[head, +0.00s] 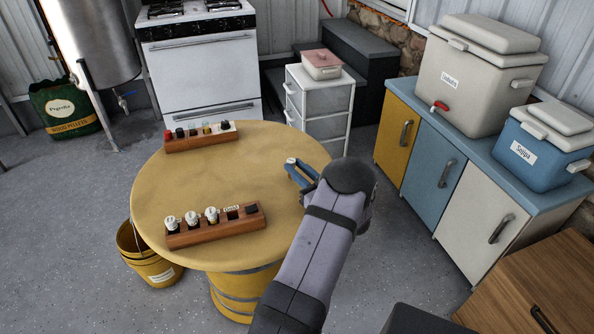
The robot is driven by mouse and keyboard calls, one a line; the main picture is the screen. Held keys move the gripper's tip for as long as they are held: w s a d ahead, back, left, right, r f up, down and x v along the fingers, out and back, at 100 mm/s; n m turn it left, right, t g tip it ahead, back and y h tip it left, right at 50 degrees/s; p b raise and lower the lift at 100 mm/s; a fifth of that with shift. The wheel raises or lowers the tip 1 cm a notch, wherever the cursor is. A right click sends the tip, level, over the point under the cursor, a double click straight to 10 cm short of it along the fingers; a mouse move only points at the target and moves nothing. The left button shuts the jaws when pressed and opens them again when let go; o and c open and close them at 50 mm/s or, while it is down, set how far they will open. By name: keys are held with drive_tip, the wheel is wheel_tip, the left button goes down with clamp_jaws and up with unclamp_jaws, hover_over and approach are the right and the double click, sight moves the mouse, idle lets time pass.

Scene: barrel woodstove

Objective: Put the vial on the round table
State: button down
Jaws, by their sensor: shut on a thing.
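The round table (217,183) has a tan top and stands on a yellow barrel-like base in the middle of the head view. My gripper (295,169), with blue fingers, is over the right part of the tabletop. It is shut on the vial (291,160), which shows only as a small pale piece at the fingertips. The fingers hide most of it. I cannot tell whether the vial touches the tabletop.
A front wooden rack (190,239) holds three white-topped vials, with free slots at its right. A back rack (183,148) holds several dark and coloured pieces. The tabletop between the racks is clear. A yellow bucket (160,272) stands on the floor at left.

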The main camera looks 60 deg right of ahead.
drive_tip(key=shift+f, duration=0.3)
drive_tip(key=shift+f, duration=0.1)
drive_tip(key=shift+f, duration=0.15)
drive_tip(key=c, duration=1.6)
unclamp_jaws()
drive_tip(key=shift+o, duration=0.2)
drive_tip(key=shift+s+r, duration=0.15)
drive_tip(key=shift+r, duration=0.1)
drive_tip(key=shift+o, duration=0.4)
drive_tip(key=b+v, duration=0.1)
drive_tip(key=v, duration=1)
drive_tip(key=shift+s+a, duration=0.25)
drive_tip(key=shift+s, duration=0.05)
